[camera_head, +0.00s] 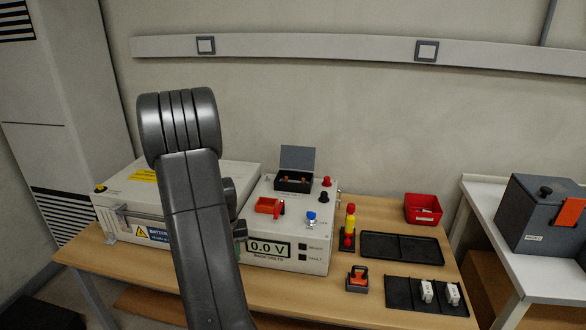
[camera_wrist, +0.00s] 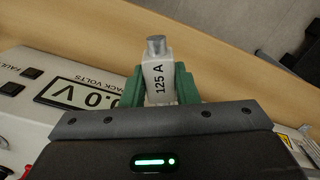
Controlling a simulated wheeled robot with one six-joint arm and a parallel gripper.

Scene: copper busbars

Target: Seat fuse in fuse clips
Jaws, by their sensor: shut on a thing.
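My gripper (camera_wrist: 160,86) has green fingers shut on a white fuse (camera_wrist: 157,70) marked "125 A", with a metal end cap pointing away from the jaws. In the head view my arm hides most of the gripper and the fuse. A small green part shows beside the display box, in front of the battery case. A black fuse holder (camera_head: 293,186) with its grey lid raised sits on top of the display box, with copper-coloured clips inside. My gripper is apart from this holder, which does not show in the wrist view.
The display box (camera_head: 265,248) reads 0.0 V and carries an orange-red switch (camera_head: 268,206) and coloured knobs. The battery case (camera_head: 125,211) stands left.

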